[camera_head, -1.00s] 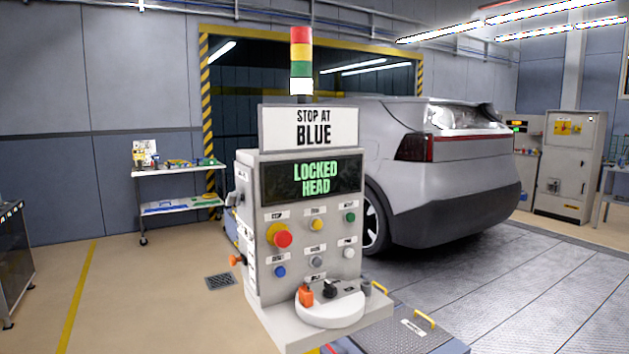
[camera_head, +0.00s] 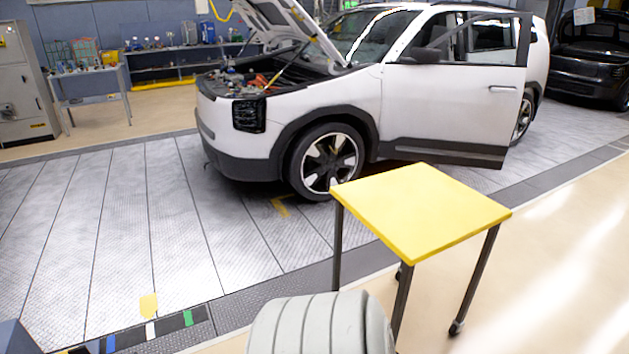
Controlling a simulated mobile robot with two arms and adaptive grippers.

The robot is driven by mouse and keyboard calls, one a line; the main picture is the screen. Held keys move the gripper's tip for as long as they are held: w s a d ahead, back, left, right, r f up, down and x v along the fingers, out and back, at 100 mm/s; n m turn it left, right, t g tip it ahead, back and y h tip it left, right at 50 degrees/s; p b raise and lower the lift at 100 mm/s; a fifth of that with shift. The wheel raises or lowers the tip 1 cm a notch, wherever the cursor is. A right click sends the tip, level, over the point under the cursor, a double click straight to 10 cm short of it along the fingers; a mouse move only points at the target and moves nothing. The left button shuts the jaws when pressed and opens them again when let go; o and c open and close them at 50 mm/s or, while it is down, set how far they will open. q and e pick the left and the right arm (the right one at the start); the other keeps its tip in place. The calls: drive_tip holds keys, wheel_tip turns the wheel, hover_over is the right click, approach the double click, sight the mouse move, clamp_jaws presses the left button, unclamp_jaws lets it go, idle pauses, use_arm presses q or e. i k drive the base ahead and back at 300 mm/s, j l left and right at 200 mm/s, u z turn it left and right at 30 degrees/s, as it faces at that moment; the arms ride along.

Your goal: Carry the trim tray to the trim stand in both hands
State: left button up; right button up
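A stand with a flat yellow top (camera_head: 420,212) and dark legs on castors stands right of centre, in front of the white car. Its top is bare. It may be the trim stand, but I see no label on it. I see no trim tray in this view. Neither of my grippers shows, so I cannot see what they hold.
A white car (camera_head: 440,105) with raised hood and open front door stands behind the yellow-topped stand. A small table (camera_head: 92,72) and a grey cabinet (camera_head: 15,85) are at the far left. Floor is clear at left and at lower right (camera_head: 560,290).

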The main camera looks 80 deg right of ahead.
sight(426, 203)
drive_tip(key=z, duration=4.8)
drive_tip(key=u, duration=1.75)
drive_tip(key=l+u, duration=0.3)
drive_tip(key=u, duration=0.15)
drive_tip(key=l+u, duration=0.3)
drive_tip(key=u, duration=0.2)
drive_tip(key=l+u, duration=0.3)
drive_tip(key=u, duration=0.15)
drive_tip(key=k+l+u, duration=0.15)
drive_tip(key=u, duration=0.3)
drive_tip(key=k+l+u, duration=0.3)
drive_tip(key=u, duration=0.2)
drive_tip(key=k+l+u, duration=0.35)
drive_tip(key=u, duration=0.15)
drive_tip(key=k+l+u, duration=0.2)
drive_tip(key=k+u, duration=0.25)
drive_tip(key=k+l+z, duration=0.15)
drive_tip(key=k+z, duration=0.25)
drive_tip(key=k+l+z, duration=0.35)
drive_tip(key=k, duration=0.25)
